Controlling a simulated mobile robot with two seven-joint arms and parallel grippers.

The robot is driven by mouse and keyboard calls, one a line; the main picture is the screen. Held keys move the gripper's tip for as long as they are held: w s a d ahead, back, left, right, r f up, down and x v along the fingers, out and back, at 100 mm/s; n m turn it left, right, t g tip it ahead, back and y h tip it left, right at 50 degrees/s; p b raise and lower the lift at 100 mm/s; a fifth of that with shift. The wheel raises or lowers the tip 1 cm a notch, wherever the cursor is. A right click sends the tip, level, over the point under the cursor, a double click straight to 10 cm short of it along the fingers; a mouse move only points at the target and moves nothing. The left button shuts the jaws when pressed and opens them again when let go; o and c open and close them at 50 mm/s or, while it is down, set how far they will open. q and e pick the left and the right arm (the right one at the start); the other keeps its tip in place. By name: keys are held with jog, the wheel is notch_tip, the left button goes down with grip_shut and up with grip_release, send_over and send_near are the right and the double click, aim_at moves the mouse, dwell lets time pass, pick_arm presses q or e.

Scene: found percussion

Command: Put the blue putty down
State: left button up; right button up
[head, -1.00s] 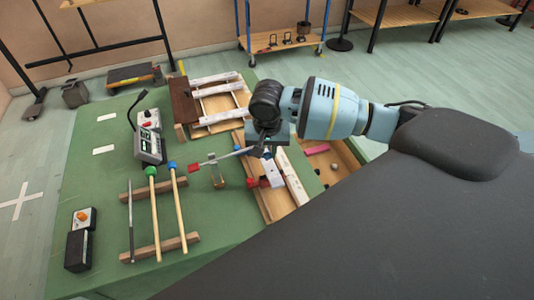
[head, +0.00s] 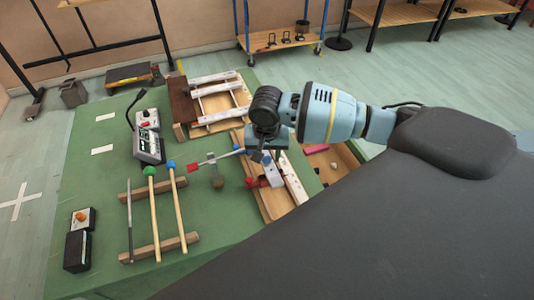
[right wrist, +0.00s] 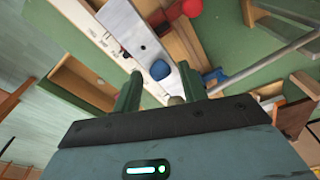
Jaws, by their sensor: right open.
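The blue putty (right wrist: 160,69) is a small rounded lump on a pale metal bar (right wrist: 135,32) in the right wrist view. It lies ahead of and between the two fingers of my right gripper (right wrist: 154,90), which is open. I see no finger pressed against it there. In the head view the right gripper (head: 262,152) points down over the bars at the right side of the green table, and a bit of the blue putty (head: 266,158) shows just below it. My left gripper is not in view.
A red block (head: 275,179) and a rod with a red end (head: 194,167) are close by. Two mallets (head: 155,213) lie across wooden rails to the left. A grey meter (head: 149,146) stands beyond them. An open wooden tray (head: 352,157) lies to the right.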

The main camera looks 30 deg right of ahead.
aim_at(266, 165)
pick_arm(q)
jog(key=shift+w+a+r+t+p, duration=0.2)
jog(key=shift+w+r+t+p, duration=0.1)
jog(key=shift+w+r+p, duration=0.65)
pick_arm(e)
notch_tip(266, 165, up, 12)
jog(key=s, duration=0.1)
jog(key=shift+a, duration=0.45)
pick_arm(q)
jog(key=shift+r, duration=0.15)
pick_arm(e)
jog(key=shift+s, duration=0.1)
